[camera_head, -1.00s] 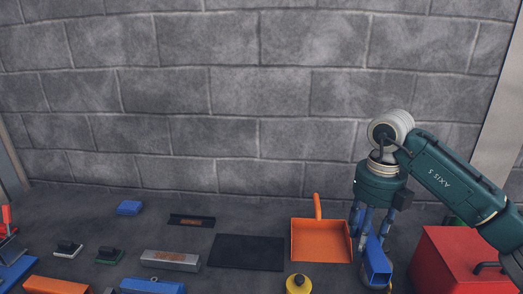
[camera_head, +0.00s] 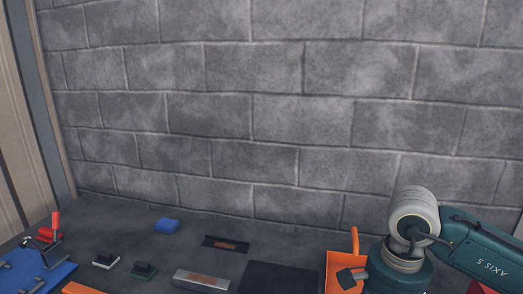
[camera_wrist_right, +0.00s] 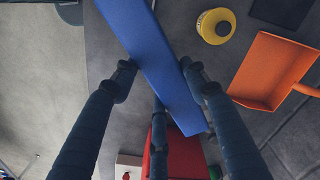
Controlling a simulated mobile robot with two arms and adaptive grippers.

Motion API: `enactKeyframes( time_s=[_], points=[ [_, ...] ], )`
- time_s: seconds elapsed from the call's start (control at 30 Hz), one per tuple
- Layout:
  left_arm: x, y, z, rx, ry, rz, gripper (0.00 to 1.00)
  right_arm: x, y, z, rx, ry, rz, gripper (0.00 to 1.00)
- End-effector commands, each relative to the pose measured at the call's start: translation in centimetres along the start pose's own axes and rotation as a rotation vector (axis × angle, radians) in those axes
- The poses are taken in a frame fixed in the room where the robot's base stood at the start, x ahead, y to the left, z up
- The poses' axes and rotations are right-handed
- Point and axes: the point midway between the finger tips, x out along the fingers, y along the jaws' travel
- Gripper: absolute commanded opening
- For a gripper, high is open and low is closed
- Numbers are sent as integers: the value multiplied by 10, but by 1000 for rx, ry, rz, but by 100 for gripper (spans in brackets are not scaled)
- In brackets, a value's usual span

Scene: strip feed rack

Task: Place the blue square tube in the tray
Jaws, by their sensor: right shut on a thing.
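The long blue square tube (camera_wrist_right: 150,60) shows in the wrist view, slanting between the fingers of my right gripper (camera_wrist_right: 157,82). The fingers are shut on it, and it appears held above the floor or table surface. In the head view, only the wrist and upper hand of my right arm show at the lower right; the fingers and tube are below the picture edge. No thing is plainly a tray; an orange dustpan-shaped pan (camera_head: 334,272) stands beside my right wrist, partly hidden by it. It also shows in the wrist view (camera_wrist_right: 272,70). My left gripper is out of view.
A black mat (camera_head: 278,278), a black strip with an orange label (camera_head: 226,244), a grey metal bar (camera_head: 202,280) and a blue block (camera_head: 167,226) lie on the dark table. A yellow round container (camera_wrist_right: 216,26) is near the tube.

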Motion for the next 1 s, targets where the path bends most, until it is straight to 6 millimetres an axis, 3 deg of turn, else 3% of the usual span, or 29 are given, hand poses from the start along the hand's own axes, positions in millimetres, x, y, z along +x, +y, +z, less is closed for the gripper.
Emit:
enactKeyframes(
  time_s=[0.2,0.43,0.63,1.0],
  points=[
    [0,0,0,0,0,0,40,10,20,31,-549,1,-1,0],
    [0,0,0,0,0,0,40,18,38,52,-955,1,-1,0],
    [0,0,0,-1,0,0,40,21,44,59,-1091,-1,-1,0],
    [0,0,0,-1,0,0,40,20,42,58,-1094,2,-2,0]
  ],
)
